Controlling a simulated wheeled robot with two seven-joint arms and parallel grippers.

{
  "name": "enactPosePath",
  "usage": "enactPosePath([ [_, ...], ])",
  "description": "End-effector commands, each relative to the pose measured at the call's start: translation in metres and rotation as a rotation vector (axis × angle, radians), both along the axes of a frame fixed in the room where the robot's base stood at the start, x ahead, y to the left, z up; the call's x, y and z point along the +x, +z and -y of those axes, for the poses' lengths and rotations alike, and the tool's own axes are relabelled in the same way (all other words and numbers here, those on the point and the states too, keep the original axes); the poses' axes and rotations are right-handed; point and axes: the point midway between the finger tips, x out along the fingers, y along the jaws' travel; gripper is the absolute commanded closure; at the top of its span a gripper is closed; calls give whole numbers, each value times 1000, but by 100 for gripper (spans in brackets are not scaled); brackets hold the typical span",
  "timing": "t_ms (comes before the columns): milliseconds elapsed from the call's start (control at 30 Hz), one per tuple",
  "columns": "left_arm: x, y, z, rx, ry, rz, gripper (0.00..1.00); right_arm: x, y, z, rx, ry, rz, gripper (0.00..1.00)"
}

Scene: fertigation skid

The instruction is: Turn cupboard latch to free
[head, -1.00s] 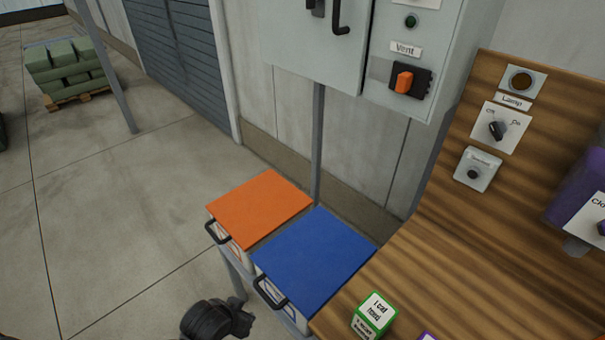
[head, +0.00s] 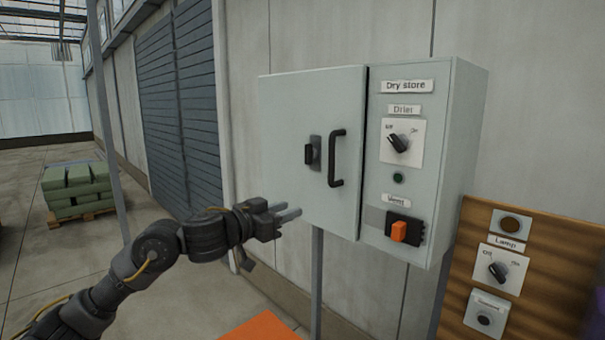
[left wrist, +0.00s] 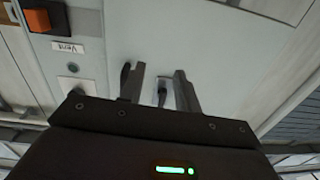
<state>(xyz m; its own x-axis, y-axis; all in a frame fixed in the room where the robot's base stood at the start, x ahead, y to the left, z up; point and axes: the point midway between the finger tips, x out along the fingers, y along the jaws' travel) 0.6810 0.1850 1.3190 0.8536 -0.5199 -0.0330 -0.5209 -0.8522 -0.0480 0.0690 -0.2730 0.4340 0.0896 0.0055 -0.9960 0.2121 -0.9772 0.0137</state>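The cupboard latch (head: 309,153) is a small black knob, standing upright on a grey plate on the pale grey door (head: 285,120). A black bar handle (head: 337,158) is to its right. My left gripper (head: 289,212) is below and slightly left of the latch in the head view, fingers pointing toward the door, apart from the latch. In the left wrist view its two fingers (left wrist: 160,75) are spread with a gap, and the latch (left wrist: 162,97) shows between them, partly hidden by the gripper body. The handle (left wrist: 124,78) shows beside one finger. My right gripper is not in view.
The Dry store panel right of the door has a drier switch (head: 400,143), a green lamp (head: 398,178) and an orange vent switch (head: 400,232). A wooden board (head: 465,275) with lamp controls stands lower right. An orange lid (head: 265,328) is below.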

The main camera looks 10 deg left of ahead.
Motion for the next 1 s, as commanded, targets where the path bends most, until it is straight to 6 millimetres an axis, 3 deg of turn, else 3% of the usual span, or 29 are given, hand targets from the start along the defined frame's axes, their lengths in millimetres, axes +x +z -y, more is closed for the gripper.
enactPosePath([
  [33, 2, 29, -9, -4, -6, 16, 67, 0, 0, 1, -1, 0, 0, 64],
  [100, 2, 58, -18, -18, -18, 15, 67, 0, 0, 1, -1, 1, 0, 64],
  [200, 0, 89, -29, -37, -29, 10, 67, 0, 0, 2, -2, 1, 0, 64],
  [300, -2, 107, -36, -50, -34, 5, 67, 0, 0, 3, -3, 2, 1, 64],
  [633, 2, 117, -35, -60, -40, -2, 67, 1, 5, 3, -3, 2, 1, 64],
  [1000, 55, 119, 1, -60, -40, -4, 67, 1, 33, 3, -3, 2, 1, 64],
])
